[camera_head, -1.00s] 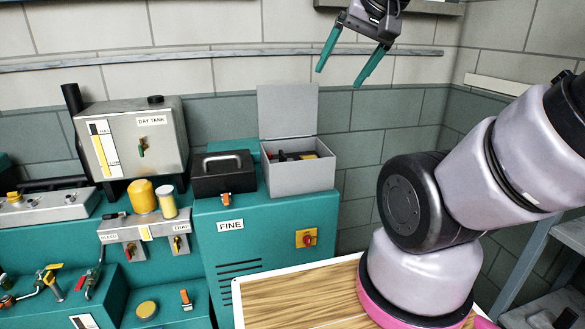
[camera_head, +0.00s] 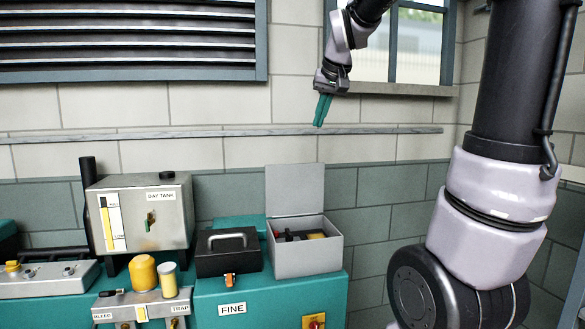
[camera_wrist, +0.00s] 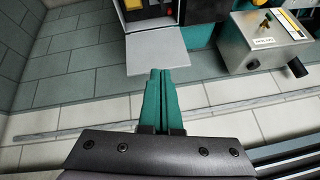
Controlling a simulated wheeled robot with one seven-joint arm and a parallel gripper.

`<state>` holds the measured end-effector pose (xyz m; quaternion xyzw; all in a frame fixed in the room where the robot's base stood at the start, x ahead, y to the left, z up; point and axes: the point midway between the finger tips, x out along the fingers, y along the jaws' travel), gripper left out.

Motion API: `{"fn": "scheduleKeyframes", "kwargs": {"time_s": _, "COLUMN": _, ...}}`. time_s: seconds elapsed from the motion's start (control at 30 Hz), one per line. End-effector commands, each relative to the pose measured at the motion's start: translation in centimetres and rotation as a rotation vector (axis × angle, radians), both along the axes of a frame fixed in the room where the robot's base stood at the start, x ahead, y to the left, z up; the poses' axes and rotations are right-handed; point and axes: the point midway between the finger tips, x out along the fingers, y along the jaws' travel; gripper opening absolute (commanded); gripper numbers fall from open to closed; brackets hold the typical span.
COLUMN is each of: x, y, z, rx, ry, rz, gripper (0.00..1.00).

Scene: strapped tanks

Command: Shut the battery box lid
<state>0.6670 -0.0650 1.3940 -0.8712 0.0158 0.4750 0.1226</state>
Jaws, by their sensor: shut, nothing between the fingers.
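The battery box (camera_head: 308,254) is a grey open-topped box on the teal cabinet. Its lid (camera_head: 295,190) stands upright at the back, open, with dark and yellow parts showing inside. My gripper (camera_head: 319,125) has green fingers pressed together, pointing down, above and to the right of the raised lid and apart from it. In the wrist view my gripper (camera_wrist: 159,72) points towards the grey lid (camera_wrist: 155,50), with the box (camera_wrist: 150,16) cut off at the top edge.
A black case with a handle (camera_head: 228,255) stands directly left of the box. The day tank (camera_head: 150,215) is further left. A rail (camera_head: 230,133) runs along the wall behind. The space above the box is clear.

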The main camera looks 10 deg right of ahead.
Motion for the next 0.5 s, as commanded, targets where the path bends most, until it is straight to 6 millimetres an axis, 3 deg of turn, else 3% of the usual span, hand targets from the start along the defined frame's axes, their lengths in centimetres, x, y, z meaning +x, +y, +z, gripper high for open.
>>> {"fn": "scheduleKeyframes", "kwargs": {"time_s": 0.03, "x": 2.9, "y": 0.1, "z": -0.2, "rx": -0.017, "ry": 0.007, "rz": 0.013, "gripper": 0.0}}
{"fn": "scheduleKeyframes", "kwargs": {"time_s": 0.17, "x": 9.5, "y": 0.1, "z": -0.8, "rx": -0.065, "ry": 0.012, "rz": 0.047, "gripper": 0.0}}
{"fn": "scheduleKeyframes", "kwargs": {"time_s": 0.3, "x": 16.5, "y": 0.3, "z": -2.6, "rx": -0.115, "ry": 0.018, "rz": 0.085, "gripper": 0.0}}
{"fn": "scheduleKeyframes", "kwargs": {"time_s": 0.5, "x": 24.2, "y": 0.6, "z": -6.0, "rx": -0.17, "ry": 0.022, "rz": 0.127, "gripper": 0.0}}
